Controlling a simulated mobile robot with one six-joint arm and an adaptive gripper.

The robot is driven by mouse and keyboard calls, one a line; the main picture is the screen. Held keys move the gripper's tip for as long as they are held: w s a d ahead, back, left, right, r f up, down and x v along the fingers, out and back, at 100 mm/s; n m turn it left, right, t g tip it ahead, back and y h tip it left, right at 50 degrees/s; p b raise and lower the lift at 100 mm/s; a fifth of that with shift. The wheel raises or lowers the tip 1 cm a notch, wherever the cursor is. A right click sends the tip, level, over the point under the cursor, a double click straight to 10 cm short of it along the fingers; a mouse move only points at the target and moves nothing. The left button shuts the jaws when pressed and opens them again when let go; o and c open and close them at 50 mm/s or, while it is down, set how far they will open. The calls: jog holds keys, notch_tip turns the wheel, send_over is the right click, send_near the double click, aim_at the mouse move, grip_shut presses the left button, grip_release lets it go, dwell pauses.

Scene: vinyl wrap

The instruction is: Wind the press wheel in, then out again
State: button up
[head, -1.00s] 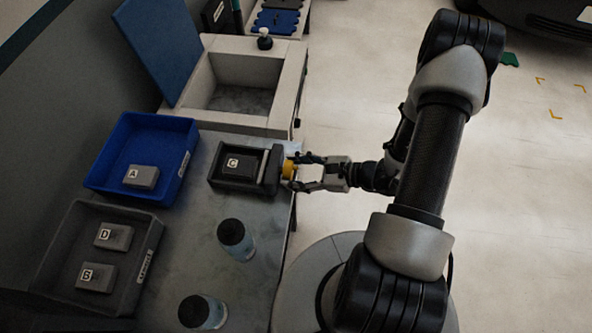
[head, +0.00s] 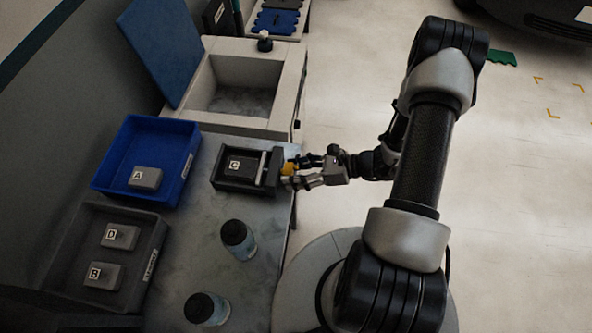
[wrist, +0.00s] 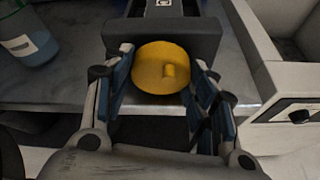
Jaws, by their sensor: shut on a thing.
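The yellow press wheel (wrist: 152,72) is on the front face of the dark press (head: 275,171), at the table's right edge. In the wrist view the wheel is a round disc with a small knob on its face. My gripper (head: 289,173) is shut on the wheel, with a blue-padded finger on each side of it in the wrist view (wrist: 158,85). Block C (head: 240,166) lies inside the press frame. A light plate (head: 262,168) stands in the press, to the right of block C.
A blue tray (head: 160,122) holds block A. A grey tray (head: 150,268) holds blocks D and B. Two dark-capped jars (head: 239,238) stand in front of the press. An open box (head: 290,95) with a raised blue lid stands behind.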

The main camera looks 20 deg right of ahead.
jog(key=o, duration=1)
jog(key=shift+o, duration=0.2)
jog(key=v, duration=1.2)
jog(key=shift+o, duration=0.2)
jog(key=shift+s, duration=0.1)
